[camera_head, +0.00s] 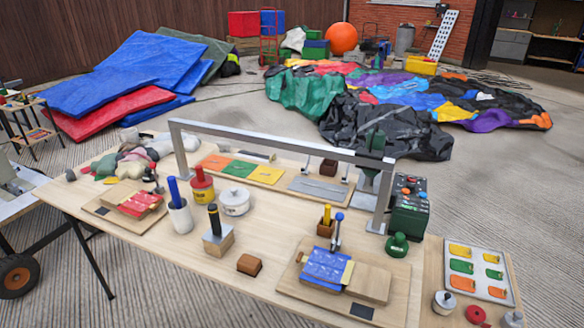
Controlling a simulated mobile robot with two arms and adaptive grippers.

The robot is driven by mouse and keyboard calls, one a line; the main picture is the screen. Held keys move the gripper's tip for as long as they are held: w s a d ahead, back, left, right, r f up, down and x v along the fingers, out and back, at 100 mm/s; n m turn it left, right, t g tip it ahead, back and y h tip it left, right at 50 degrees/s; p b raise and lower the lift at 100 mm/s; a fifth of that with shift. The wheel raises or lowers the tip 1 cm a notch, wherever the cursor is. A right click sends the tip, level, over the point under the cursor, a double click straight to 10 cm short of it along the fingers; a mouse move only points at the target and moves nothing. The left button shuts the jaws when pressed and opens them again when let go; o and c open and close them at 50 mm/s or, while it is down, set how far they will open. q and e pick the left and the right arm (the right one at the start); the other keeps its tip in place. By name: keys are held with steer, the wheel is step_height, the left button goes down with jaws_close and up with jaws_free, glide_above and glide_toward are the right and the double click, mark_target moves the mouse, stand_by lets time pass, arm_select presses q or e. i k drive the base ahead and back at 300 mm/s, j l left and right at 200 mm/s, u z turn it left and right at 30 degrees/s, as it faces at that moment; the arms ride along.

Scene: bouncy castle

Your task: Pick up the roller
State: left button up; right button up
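A small tool with a blue-tipped handle and a grey shaft (337,231) stands over a blue patch (326,266) on a wooden board (394,298) at the front right of the table. It may be the roller, but its lower end is too small to tell. A black-handled tool (214,220) stands on a wooden block with a grey top (217,241) near the front middle. A blue handle (174,189) sticks up from a white cup (181,217). Neither of my grippers is in view.
A grey metal frame (285,141) spans the wooden table (150,250). A brown block (249,265), a red-and-yellow can (202,186), a white pot (235,202) and a green round weight (397,245) stand among the tools. A tray of coloured patches (478,287) lies at right.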

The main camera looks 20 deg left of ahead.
mark_target(218, 231)
steer(key=u, duration=1.2)
